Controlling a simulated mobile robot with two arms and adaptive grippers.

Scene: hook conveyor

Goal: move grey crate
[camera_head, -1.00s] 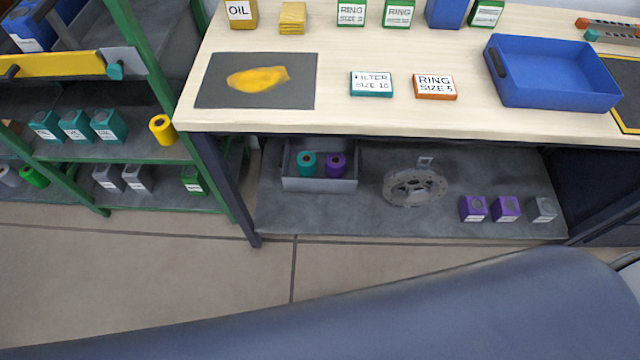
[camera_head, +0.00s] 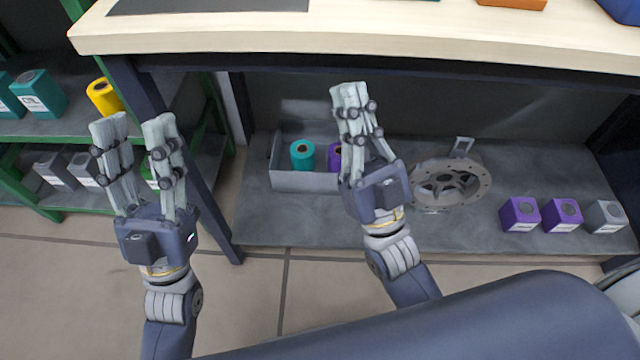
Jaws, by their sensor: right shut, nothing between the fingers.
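The grey crate (camera_head: 306,181) stands on the lower shelf under the workbench. It holds a teal roll (camera_head: 302,154) and a purple roll (camera_head: 334,157). My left gripper (camera_head: 136,122) is open and empty, left of the bench leg and apart from the crate. My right gripper (camera_head: 350,90) is shut and empty. In the picture it covers the crate's right end and part of the purple roll; I cannot tell whether it touches the crate.
A grey flanged wheel part (camera_head: 452,184) lies right of my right gripper. Purple boxes (camera_head: 521,214) and a grey box (camera_head: 604,217) stand further right. The bench top (camera_head: 400,40) overhangs the lower shelf (camera_head: 400,232). A dark leg (camera_head: 193,180) stands left of the crate, beside green shelving.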

